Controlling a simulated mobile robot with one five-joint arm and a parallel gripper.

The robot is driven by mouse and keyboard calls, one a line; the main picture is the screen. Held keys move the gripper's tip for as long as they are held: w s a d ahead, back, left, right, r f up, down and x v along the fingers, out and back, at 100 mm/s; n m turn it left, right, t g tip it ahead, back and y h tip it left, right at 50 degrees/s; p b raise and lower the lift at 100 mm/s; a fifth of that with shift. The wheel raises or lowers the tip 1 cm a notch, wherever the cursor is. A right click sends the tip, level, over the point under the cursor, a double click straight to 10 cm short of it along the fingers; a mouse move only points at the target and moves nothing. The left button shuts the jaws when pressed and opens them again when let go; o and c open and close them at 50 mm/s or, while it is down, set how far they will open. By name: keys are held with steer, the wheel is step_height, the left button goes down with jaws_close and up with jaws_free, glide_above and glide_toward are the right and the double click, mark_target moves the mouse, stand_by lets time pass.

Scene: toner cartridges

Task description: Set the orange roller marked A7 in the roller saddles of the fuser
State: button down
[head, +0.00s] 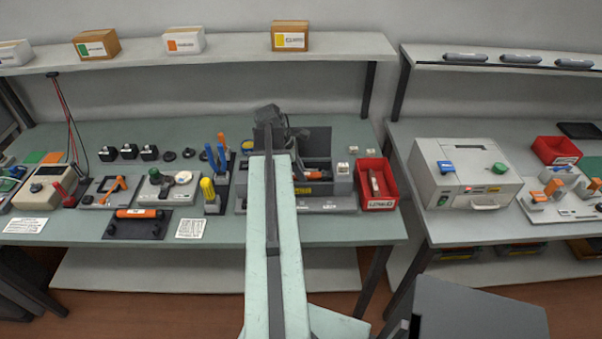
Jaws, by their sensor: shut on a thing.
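The dark grey open housing, which looks like the fuser (318,145), stands behind and to the right of my arm. An orange roller (313,175) shows inside it at the arm's right edge, its left part hidden. My gripper (268,118) is over the left side of the housing. It is shut, and its fingertips and grasp are hidden by the arm; the orange roller is the likely thing held. Another orange roller (140,213) lies on a dark plate on the left. No A7 mark is readable, and the saddles cannot be made out.
A red bin (377,203) stands just right of the housing. Blue and yellow-handled tools (208,187) stand left of my arm. Small devices and black blocks fill the left bench. A grey machine (465,205) stands on the right bench. A shelf with boxes (290,36) runs above.

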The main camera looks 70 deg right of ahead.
steer(key=c, duration=1.1)
jaws_free()
steer(key=p+v, duration=0.7)
steer(key=v, duration=0.1)
steer(key=shift+s+p, duration=0.1)
steer(key=shift+p, duration=0.2)
steer(key=shift+f, duration=0.1)
